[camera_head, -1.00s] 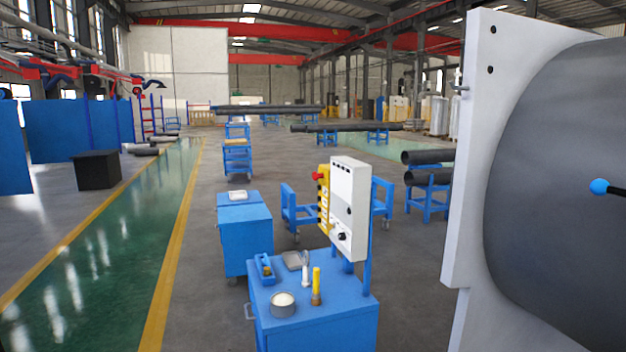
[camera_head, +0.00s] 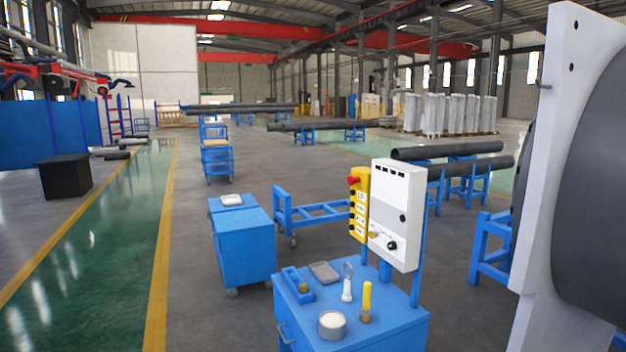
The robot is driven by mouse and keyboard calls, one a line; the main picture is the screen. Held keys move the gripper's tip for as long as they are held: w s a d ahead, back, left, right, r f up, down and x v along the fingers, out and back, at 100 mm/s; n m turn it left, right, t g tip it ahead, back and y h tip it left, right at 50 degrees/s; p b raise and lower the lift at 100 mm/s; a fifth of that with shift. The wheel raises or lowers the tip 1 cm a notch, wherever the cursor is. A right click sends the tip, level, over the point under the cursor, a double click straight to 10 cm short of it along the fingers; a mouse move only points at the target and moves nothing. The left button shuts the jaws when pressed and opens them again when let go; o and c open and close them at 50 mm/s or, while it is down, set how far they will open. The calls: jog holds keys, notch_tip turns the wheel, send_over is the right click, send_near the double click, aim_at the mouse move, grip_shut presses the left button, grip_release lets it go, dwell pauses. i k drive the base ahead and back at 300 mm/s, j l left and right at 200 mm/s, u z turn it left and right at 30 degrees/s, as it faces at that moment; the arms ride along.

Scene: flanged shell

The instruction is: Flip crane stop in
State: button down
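A yellow crane pendant (camera_head: 359,205) with a column of dark buttons and labels hangs on the left side of a white control box (camera_head: 398,213). A red stop button (camera_head: 353,181) sticks out at the pendant's upper left. I cannot tell whether it is pressed in or out. The white box has a black rotary knob (camera_head: 392,245) low on its front. Both are held on blue posts above a blue cabinet (camera_head: 385,322). My gripper is not in view.
The cabinet top holds a grey round tin (camera_head: 333,324), a yellow-handled brush (camera_head: 366,302) and a blue tool (camera_head: 297,284). A second blue cabinet (camera_head: 243,245) stands behind left. A large white flange plate (camera_head: 560,150) blocks the right side. Floor at left is free.

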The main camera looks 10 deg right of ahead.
aim_at(351, 180)
jog(key=i+j, duration=0.3)
jog(key=j, duration=0.15)
jog(key=i+j, duration=0.35)
jog(key=i+j+z, duration=0.1)
jog(key=i+j, duration=0.2)
jog(key=j, duration=0.25)
jog(key=i+j, duration=0.3)
jog(key=j, duration=0.15)
jog(key=i+j, duration=0.3)
jog(key=j, duration=0.2)
jog(key=i+z, duration=0.1)
jog(key=i, duration=0.85)
jog(key=l, duration=0.1)
